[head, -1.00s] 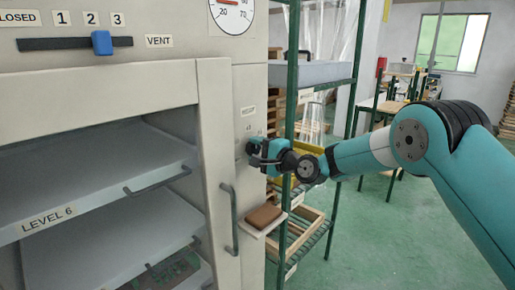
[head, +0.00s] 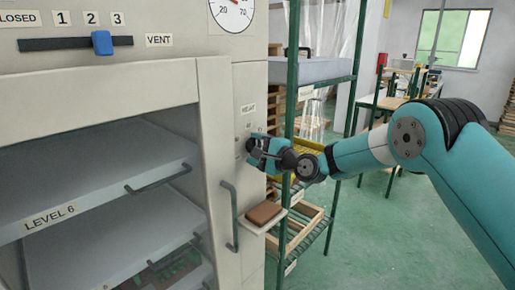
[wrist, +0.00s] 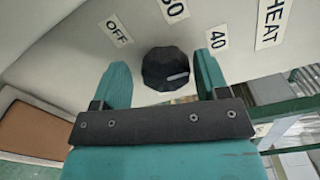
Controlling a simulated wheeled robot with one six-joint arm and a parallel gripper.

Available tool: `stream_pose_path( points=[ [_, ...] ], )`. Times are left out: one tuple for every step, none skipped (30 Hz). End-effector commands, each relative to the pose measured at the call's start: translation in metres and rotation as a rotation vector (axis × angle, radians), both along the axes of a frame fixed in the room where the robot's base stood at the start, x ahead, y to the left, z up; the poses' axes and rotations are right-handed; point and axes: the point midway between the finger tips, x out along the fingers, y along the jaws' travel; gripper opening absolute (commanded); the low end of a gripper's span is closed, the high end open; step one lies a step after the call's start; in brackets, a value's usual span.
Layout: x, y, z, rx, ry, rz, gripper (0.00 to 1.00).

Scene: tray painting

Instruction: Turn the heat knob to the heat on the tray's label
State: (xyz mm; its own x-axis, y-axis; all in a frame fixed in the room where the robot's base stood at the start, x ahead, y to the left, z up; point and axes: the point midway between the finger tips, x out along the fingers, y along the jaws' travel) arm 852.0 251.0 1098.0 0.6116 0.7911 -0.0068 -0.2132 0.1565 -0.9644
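The heat knob (wrist: 167,68) is black and faceted, with a white mark at its lower right in the wrist view. It sits between the two teal fingers of my gripper (wrist: 163,78), with a gap showing on both sides. Labels around it read OFF (wrist: 117,30), 40 (wrist: 217,40) and a partly cut-off number (wrist: 173,9), with HEAT (wrist: 271,22) beyond. In the head view my gripper (head: 254,151) is at the cabinet's right-hand panel and hides most of the knob. I cannot make out a heat value on any tray label.
The cabinet has a LEVEL 6 shelf (head: 100,170), a door handle (head: 231,215) and a blue vent slider (head: 102,43). A small ledge with a brown block (head: 264,213) juts out below my gripper. A green rack post (head: 291,90) stands close to the right.

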Motion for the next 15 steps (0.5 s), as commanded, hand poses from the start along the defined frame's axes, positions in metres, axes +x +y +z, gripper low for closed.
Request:
stream_pose_path(
  points=[
    [0.0, 0.0, 0.001, 0.0, -0.003, -0.001, 0.75],
    [0.001, 0.0, 0.001, 0.001, -0.003, -0.002, 0.75],
    [0.001, -0.001, 0.002, 0.001, -0.005, -0.002, 0.75],
    [0.001, -0.001, 0.002, 0.001, -0.005, -0.002, 0.75],
    [0.001, -0.001, 0.002, 0.001, -0.005, -0.002, 0.75],
    [0.001, -0.001, 0.002, 0.001, -0.006, -0.003, 0.75],
    [0.001, -0.001, 0.002, 0.001, -0.006, -0.003, 0.75],
    [0.001, -0.001, 0.003, 0.002, -0.006, -0.003, 0.75],
    [0.001, -0.002, 0.003, 0.002, -0.006, -0.003, 0.75],
    [0.001, -0.003, 0.002, 0.001, -0.006, -0.004, 0.75],
    [0.0, -0.004, 0.002, 0.001, -0.006, -0.004, 0.75],
    [-0.001, -0.006, 0.002, 0.001, -0.006, -0.004, 0.75],
    [-0.003, -0.009, 0.002, 0.003, -0.006, -0.005, 0.75],
    [-0.005, -0.012, 0.002, 0.003, -0.006, -0.006, 0.75],
    [-0.008, -0.017, 0.001, 0.002, -0.007, -0.007, 0.75]
  ],
)
